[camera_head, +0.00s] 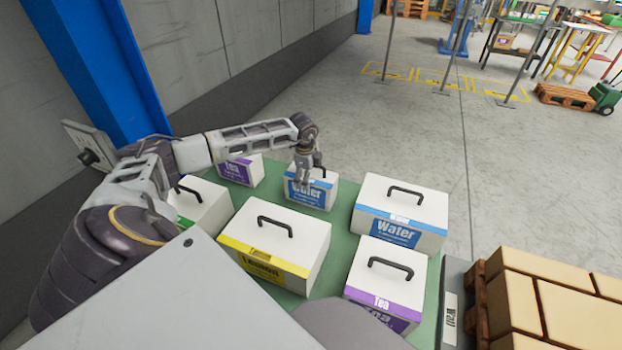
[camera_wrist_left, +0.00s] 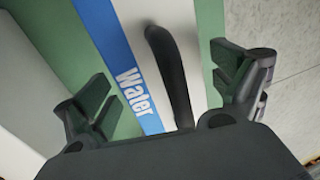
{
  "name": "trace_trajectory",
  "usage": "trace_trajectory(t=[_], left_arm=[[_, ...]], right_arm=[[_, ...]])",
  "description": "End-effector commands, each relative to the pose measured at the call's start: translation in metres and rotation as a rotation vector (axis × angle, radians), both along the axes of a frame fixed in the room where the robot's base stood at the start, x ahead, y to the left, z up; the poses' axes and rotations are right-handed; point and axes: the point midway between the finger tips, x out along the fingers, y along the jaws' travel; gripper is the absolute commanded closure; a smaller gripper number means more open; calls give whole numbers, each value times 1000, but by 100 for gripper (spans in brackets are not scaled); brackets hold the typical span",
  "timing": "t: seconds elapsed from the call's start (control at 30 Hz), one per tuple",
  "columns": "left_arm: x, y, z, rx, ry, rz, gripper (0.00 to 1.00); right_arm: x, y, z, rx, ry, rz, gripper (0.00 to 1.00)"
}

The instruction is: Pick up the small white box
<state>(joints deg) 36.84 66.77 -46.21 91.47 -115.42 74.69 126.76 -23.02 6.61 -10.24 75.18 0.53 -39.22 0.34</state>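The small white box with a blue "Water" label (camera_head: 311,194) stands upright on the green surface, towards its far side. My left gripper (camera_head: 304,182) is right above it and hides part of its top and handle. In the left wrist view, the box's white top with its blue stripe (camera_wrist_left: 118,62) and black handle (camera_wrist_left: 172,75) shows between the two spread fingers of the left gripper (camera_wrist_left: 168,92). The fingers are open, one on each side of the handle. I cannot tell whether they touch the box. My right gripper is not in view.
A small tea box (camera_head: 241,170) stands left of the water box. A larger water box (camera_head: 402,210), a yellow-labelled box (camera_head: 275,242), a purple-labelled box (camera_head: 384,283) and a green-labelled box (camera_head: 203,205) are close by. Cartons on a pallet (camera_head: 560,312) stand at the right.

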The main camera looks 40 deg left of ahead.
Motion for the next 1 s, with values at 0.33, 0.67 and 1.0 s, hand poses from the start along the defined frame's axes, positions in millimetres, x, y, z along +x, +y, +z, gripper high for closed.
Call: trace_trajectory(t=[0.33,0.67,1.0], left_arm=[[0,0,0,0,1,0,57],[0,0,0,0,0,-1,84],[1,0,9,1,-2,0,85]], right_arm=[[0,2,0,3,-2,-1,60],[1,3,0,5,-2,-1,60],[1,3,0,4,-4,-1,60]])
